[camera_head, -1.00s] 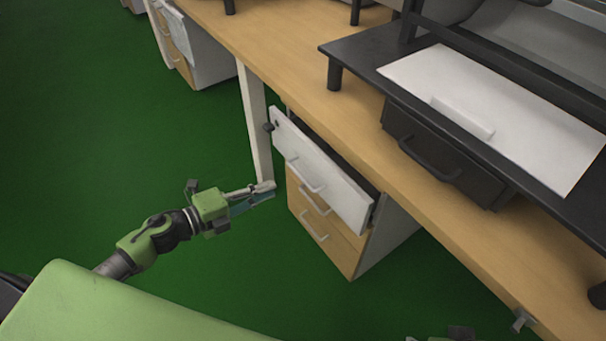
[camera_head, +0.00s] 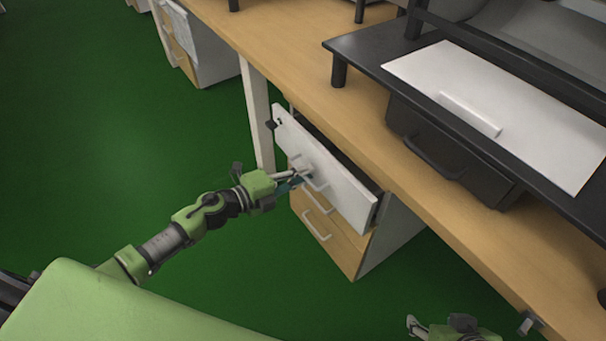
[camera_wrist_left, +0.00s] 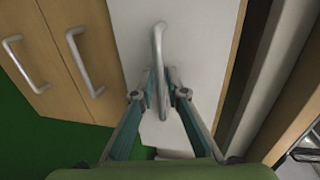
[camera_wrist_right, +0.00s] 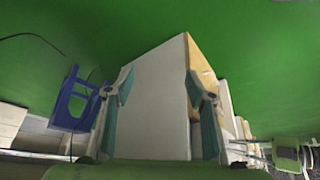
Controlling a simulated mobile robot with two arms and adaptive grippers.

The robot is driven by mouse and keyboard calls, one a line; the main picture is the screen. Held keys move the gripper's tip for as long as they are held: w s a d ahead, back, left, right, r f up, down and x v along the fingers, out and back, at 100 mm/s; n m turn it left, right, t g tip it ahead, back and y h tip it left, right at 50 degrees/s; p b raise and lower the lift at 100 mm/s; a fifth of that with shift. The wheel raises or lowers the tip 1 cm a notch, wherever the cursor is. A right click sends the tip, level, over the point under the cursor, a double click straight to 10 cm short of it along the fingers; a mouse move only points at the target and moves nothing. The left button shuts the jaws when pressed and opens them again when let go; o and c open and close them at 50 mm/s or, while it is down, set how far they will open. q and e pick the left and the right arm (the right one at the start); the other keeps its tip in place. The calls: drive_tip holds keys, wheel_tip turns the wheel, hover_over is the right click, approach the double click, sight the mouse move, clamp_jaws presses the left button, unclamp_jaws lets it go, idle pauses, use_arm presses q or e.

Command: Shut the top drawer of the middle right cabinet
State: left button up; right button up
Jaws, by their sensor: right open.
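The top drawer (camera_head: 338,190) of the cabinet (camera_head: 392,238) under the desk has a white front and stands pulled out a little. Its grey handle (camera_wrist_left: 159,62) shows in the left wrist view. My left gripper (camera_head: 305,176) is at this drawer front, and in the left wrist view its fingertips (camera_wrist_left: 160,74) lie on either side of the handle, close to it. I cannot tell whether they press on it. The lower drawers (camera_head: 325,228) have wooden fronts and look closed. My right gripper (camera_wrist_right: 160,85) is open and empty, low at the right, away from the drawer.
The wooden desk (camera_head: 290,70) runs above the cabinet, with a desk leg (camera_head: 258,118) left of it. A black drawer unit (camera_head: 440,155) sits on the desk under a black shelf (camera_head: 365,50). Another cabinet (camera_head: 200,50) stands further left. The green floor (camera_head: 110,140) before the cabinet is open.

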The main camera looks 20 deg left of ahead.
sight(317, 167)
use_arm(q)
drive_tip(key=shift+c, duration=0.3)
clamp_jaws()
drive_tip(key=x, duration=0.4)
drive_tip(key=shift+r+p, duration=0.35)
drive_tip(key=shift+r, duration=0.05)
drive_tip(key=shift+w+r, duration=0.1)
use_arm(e)
drive_tip(key=shift+g, duration=0.9)
drive_tip(key=s, duration=0.2)
drive_tip(key=s+d, duration=0.1)
drive_tip(key=s, duration=0.1)
drive_tip(key=shift+f, duration=0.4)
use_arm(q)
drive_tip(key=shift+o, duration=0.3)
unclamp_jaws()
drive_tip(key=shift+w+d, duration=0.1)
drive_tip(key=shift+d, duration=0.05)
use_arm(e)
drive_tip(key=shift+w, duration=0.1)
